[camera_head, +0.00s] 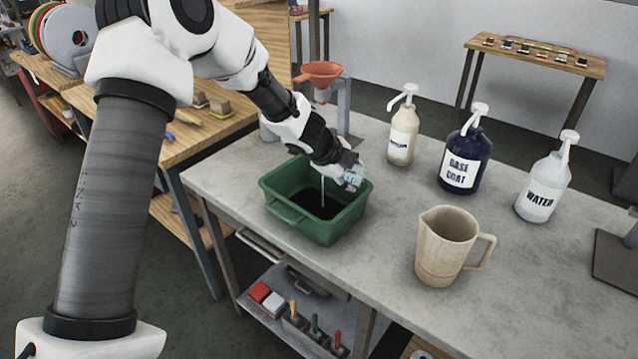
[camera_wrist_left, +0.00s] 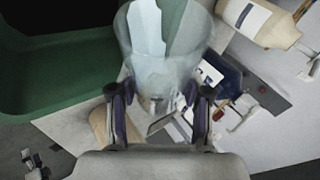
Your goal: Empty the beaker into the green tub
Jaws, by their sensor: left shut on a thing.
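The beaker (camera_head: 355,177) is small, clear and pale blue in the head view, tilted over the right part of the green tub (camera_head: 283,212). My left gripper (camera_head: 347,163) is shut on it from above. A thin pale stream falls beside the gripper into the tub, where dark liquid lies. In the left wrist view the clear beaker (camera_wrist_left: 160,45) sits between the two fingers of my left gripper (camera_wrist_left: 157,100), with the green tub (camera_wrist_left: 70,75) at the left. How much liquid is left in the beaker I cannot tell. My right gripper is not in view.
On the grey table (camera_head: 390,210) stand a beige jug (camera_head: 445,250), a cream pump bottle (camera_head: 402,135), a dark blue base coat bottle (camera_head: 465,160) and a water bottle (camera_head: 543,190).

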